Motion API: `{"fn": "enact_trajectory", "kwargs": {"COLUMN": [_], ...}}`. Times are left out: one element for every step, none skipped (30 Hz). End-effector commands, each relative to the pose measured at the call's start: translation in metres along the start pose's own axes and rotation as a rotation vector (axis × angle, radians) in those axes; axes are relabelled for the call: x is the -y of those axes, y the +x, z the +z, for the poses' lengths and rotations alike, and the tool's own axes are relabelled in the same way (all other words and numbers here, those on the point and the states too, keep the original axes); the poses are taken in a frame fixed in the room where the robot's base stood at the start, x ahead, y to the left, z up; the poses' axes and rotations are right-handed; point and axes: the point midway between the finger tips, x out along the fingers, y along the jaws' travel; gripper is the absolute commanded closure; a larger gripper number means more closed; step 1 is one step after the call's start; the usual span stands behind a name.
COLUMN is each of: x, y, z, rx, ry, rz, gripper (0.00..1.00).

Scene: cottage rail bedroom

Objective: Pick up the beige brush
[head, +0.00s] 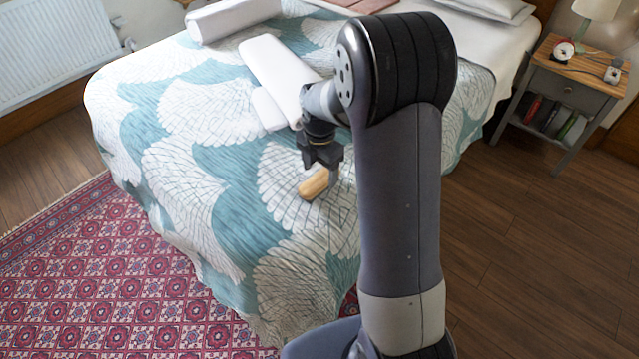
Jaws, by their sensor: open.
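The beige brush (314,184) lies on the patterned bed cover near the bed's front right corner. It looks like a short wooden-toned piece, and its right end is partly hidden by my gripper. My gripper (322,178) is open and points down right at the brush. One finger shows at the brush's right end. I cannot tell whether the fingers touch it or stand just above it.
The bed (160,160) has a teal and white cover. A white bolster (233,17) lies farther back. A grey nightstand (565,85) with a lamp (597,8) stands at right. The cover left of the brush is clear.

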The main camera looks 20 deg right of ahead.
Motion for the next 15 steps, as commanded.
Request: {"fn": "enact_trajectory", "kwargs": {"x": [0.001,0.001,0.001,0.001,0.001,0.001,0.001,0.001,0.001,0.001,0.001,0.001,0.001,0.001,0.001], "y": [0.011,0.016,0.022,0.025,0.028,0.031,0.033,0.034,0.035,0.035,0.035,0.035,0.035,0.035,0.035], "z": [-0.001,-0.001,-0.001,-0.001,-0.001,-0.001,-0.001,-0.001,-0.001,-0.001,-0.001,-0.001,-0.001,-0.001,-0.001], "rx": [-0.003,-0.002,-0.003,-0.003,-0.002,-0.001,-0.001,-0.001,-0.001,-0.001,-0.001,-0.001,-0.001,-0.001,-0.001], "ry": [0.000,0.000,0.000,0.000,0.000,0.000,0.000,0.000,0.000,0.000,0.000,0.000,0.000,0.000,0.000], "rz": [-0.004,-0.004,-0.004,-0.004,-0.003,-0.002,-0.002,-0.002,-0.002,-0.001,-0.001,-0.001,-0.001,-0.001,-0.001], "gripper": [0.33,0.33,0.33,0.33,0.33,0.33,0.33,0.33,0.33,0.33,0.33,0.33,0.33,0.33,0.34]}}
